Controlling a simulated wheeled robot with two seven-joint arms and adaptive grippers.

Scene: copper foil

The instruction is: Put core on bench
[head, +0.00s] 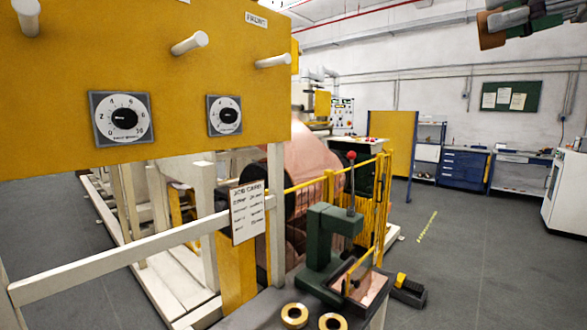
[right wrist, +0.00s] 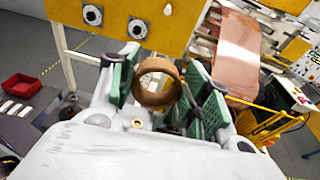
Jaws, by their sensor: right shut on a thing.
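A brown ring-shaped core (right wrist: 157,84) sits between the green-padded fingers of my right gripper (right wrist: 165,90) in the right wrist view. The gripper is shut on it, and the core's open end faces the camera. In the head view my right gripper (head: 500,20) is raised at the top right corner, with the brown core (head: 489,33) at its tip. A grey bench top (head: 238,318) shows at the bottom of the head view, with two copper-coloured rings (head: 294,316) (head: 333,322) near its front. My left gripper is in neither view.
A green press (head: 330,225) with a red-knobbed lever stands behind the rings. A yellow panel with dials (head: 160,60) fills the upper left. Yellow railings (head: 380,200) flank a copper foil machine. Grey floor at right is open, up to blue workbenches (head: 465,168) along the wall.

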